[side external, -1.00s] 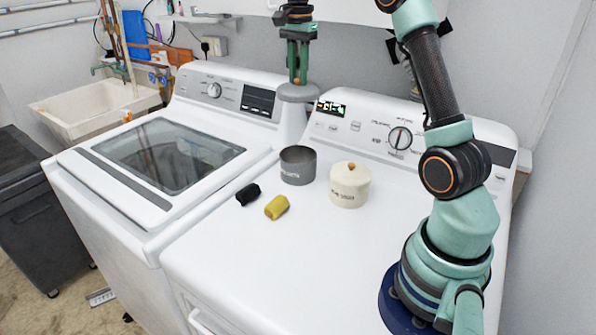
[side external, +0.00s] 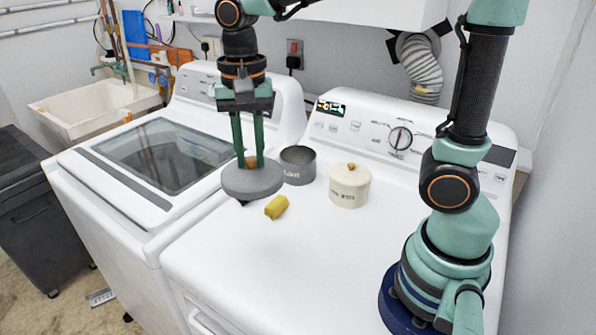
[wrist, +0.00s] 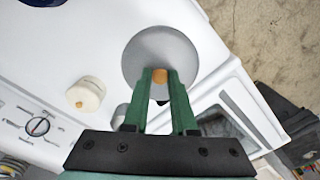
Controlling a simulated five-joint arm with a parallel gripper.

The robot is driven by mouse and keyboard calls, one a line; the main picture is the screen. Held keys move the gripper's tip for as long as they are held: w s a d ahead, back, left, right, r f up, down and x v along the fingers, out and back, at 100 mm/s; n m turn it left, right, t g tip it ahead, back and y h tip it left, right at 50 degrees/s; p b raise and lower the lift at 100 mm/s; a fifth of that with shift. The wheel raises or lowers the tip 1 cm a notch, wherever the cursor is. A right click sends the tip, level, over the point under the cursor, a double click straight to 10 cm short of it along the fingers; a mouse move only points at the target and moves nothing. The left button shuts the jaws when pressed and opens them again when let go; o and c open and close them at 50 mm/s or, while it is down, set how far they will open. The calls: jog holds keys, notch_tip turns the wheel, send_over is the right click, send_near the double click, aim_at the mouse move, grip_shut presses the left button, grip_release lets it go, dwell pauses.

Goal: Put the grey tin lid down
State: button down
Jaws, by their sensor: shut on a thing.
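The grey tin lid (side external: 252,183) is a flat grey disc with a tan knob, held roughly level. My gripper (side external: 250,160) points down and is shut on the knob. In the wrist view the lid (wrist: 150,45) lies beyond my fingertips (wrist: 160,77), with the knob between them. The lid appears to hang above the white machine top, left of the grey tin (side external: 298,166); its exact height is hard to tell. The tin stands open and upright, partly behind the lid in the side view.
A cream lidded canister (side external: 349,186) stands right of the tin. A yellow piece (side external: 276,207) lies just in front and right of the lid. The lid mostly hides a black piece. The white machine top (side external: 290,270) is clear towards the front.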

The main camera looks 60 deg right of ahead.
aim_at(260, 191)
jog(key=shift+n, duration=0.7)
jog(key=s+a, duration=0.1)
jog(key=s+a+f, duration=0.1)
jog(key=s, duration=0.2)
jog(key=shift+a+f, duration=0.4)
jog(key=shift+s+a+f, duration=0.1)
jog(key=shift+s+f, duration=0.05)
jog(key=shift+f, duration=0.15)
notch_tip(260, 191, down, 20)
jog(key=shift+r, duration=0.25)
jog(key=shift+f, duration=0.15)
jog(key=c, duration=0.7)
grip_release()
